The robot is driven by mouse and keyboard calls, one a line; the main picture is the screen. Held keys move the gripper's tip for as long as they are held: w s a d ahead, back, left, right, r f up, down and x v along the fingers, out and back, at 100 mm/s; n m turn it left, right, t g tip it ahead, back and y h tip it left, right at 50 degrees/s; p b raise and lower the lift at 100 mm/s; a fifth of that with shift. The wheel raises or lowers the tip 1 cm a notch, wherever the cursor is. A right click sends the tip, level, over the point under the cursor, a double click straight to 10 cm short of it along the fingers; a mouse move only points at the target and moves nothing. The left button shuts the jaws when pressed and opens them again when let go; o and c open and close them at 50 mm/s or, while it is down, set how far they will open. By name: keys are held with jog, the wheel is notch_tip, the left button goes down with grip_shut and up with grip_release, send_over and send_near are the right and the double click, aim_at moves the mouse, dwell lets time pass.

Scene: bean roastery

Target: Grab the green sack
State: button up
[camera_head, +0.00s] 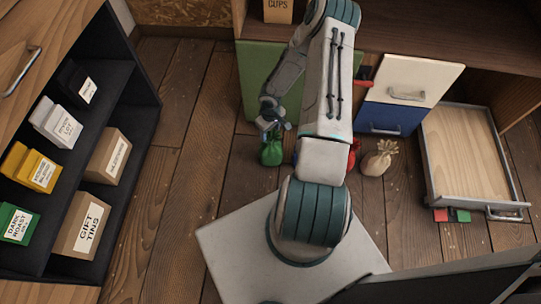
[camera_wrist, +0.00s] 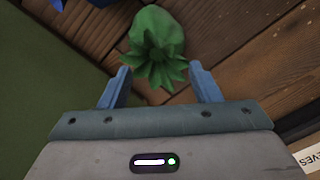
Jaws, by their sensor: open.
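The green sack (camera_head: 271,153) stands on the wooden floor in front of the green cabinet door. In the wrist view the green sack (camera_wrist: 157,35) shows from above, with its leafy-looking gathered top toward my gripper (camera_wrist: 160,82). The top lies between the two blue fingers, which are apart with visible space on each side. In the head view my gripper (camera_head: 271,122) is just above the sack and covers part of its top. I cannot tell whether a finger touches it.
A beige sack (camera_head: 377,160) stands to the right, with a red sack (camera_head: 352,155) partly hidden behind my arm. A pulled-out drawer (camera_head: 470,165) is at the right. The green door (camera_head: 255,80) is close beside my gripper. A dark shelf (camera_head: 105,120) with boxes stands at left.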

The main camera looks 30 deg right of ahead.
aim_at(271, 136)
jog(key=f+b, duration=0.1)
jog(key=f, duration=0.3)
jog(key=f+b, duration=0.1)
jog(key=f, duration=0.2)
jog(key=shift+w+d+f+b, duration=0.2)
jog(key=shift+f+b, duration=0.15)
jog(key=shift+f, duration=0.05)
grip_shut()
jog(key=shift+r, duration=0.1)
dwell(1.0)
